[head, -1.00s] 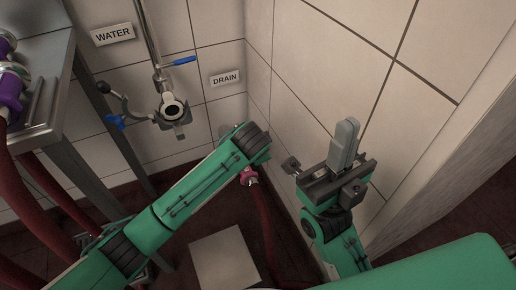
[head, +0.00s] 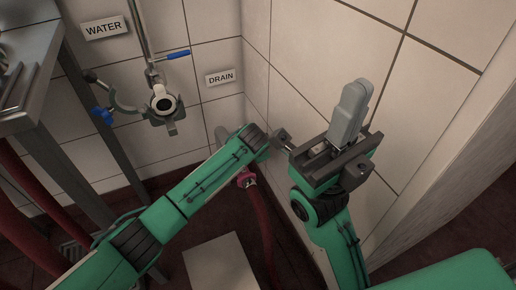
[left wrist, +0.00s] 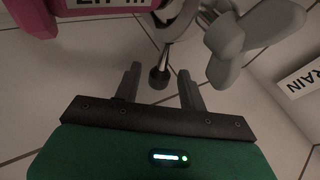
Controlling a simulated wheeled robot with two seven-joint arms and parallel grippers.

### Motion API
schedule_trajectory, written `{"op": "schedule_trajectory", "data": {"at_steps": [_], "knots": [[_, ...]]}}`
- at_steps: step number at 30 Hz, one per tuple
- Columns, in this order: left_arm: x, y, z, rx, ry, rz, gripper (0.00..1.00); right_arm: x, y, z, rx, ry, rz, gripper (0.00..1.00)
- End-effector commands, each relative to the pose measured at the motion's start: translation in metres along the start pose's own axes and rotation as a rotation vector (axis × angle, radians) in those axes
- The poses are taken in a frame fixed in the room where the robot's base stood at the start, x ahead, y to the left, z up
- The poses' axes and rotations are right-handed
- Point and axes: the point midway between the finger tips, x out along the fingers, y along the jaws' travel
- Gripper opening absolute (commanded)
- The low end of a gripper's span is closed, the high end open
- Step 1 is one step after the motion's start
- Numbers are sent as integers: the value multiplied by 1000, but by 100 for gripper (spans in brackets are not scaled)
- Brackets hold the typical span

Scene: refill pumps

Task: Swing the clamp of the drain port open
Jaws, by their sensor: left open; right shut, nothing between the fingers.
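The DRAIN sign (head: 220,77) is on the tiled wall; it also shows at the right of the left wrist view (left wrist: 302,80). In the head view the drain port below it is mostly hidden behind my left arm. In the left wrist view, a grey wing-shaped piece (left wrist: 240,42) stands right of the fingers, apart from them. A dark round knob on a rod (left wrist: 159,77) shows between the fingertips; I cannot tell if it lies within their reach. My left gripper (left wrist: 160,88) is open. My right gripper (head: 350,112) is shut and empty, fingers upward, near the right wall.
The WATER sign (head: 103,29) is left of a pipe with a blue lever (head: 178,55). A steel table (head: 35,60) stands left.

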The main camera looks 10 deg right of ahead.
Motion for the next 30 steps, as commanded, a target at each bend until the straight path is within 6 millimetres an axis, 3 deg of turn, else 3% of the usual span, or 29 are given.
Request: {"op": "schedule_trajectory", "data": {"at_steps": [8,14,27,30], "knots": [[0,0,0,0,0,0,40,1,0,0,1,1,0,0],[0,0,0,0,0,0,0,1,0,0,1,2,1,0],[-6,-4,0,-21,32,-2,0,7,3,-3,-9,7,5,0],[-12,-7,0,-42,64,-6,0,-2,9,-3,-31,-40,6,0]]}}
